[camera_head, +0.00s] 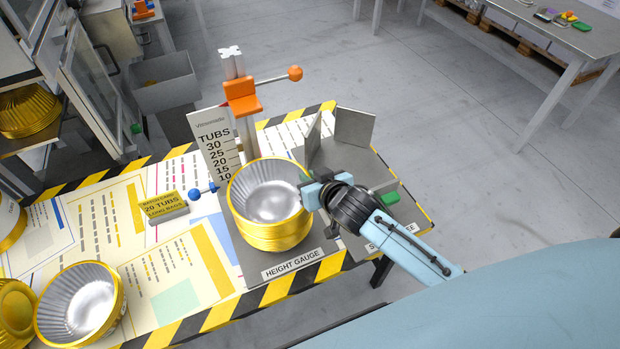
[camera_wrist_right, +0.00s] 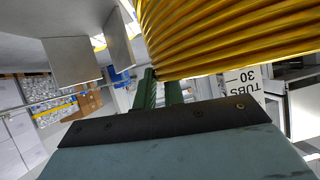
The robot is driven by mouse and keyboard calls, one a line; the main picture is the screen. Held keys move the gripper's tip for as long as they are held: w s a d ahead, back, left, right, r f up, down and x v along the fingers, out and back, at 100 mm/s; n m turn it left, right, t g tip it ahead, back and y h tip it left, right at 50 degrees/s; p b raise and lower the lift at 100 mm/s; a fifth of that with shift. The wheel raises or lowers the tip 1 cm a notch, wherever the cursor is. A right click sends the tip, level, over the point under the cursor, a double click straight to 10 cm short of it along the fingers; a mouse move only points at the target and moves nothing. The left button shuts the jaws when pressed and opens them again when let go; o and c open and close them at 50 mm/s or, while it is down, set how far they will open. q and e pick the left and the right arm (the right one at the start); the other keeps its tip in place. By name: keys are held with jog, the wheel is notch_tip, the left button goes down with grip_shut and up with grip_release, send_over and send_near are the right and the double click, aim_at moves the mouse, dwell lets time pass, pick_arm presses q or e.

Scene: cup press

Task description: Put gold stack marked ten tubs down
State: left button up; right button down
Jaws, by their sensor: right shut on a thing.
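A gold stack of fluted tubs with a silver inside (camera_head: 268,235) is upright over the height gauge's grey plate (camera_head: 245,268), in front of the TUBS scale (camera_head: 213,150). My right gripper (camera_head: 306,192) is shut on the stack's right rim. In the right wrist view the gold ribbed side of the stack (camera_wrist_right: 230,40) fills the top right, beside the green fingers (camera_wrist_right: 158,88). I cannot tell whether the stack's bottom touches the plate. My left gripper is not in view.
An orange slider with a handle (camera_head: 243,97) stands above the scale. A grey angled holder (camera_head: 335,150) is right of the stack. A yellow 20 TUBS card (camera_head: 163,205) and another gold tub (camera_head: 80,305) are to the left.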

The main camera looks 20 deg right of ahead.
jog(key=shift+f, duration=0.25)
jog(key=c, duration=1.6)
grip_release()
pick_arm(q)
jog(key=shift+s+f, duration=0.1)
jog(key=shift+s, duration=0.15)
pick_arm(e)
jog(key=shift+o, duration=0.5)
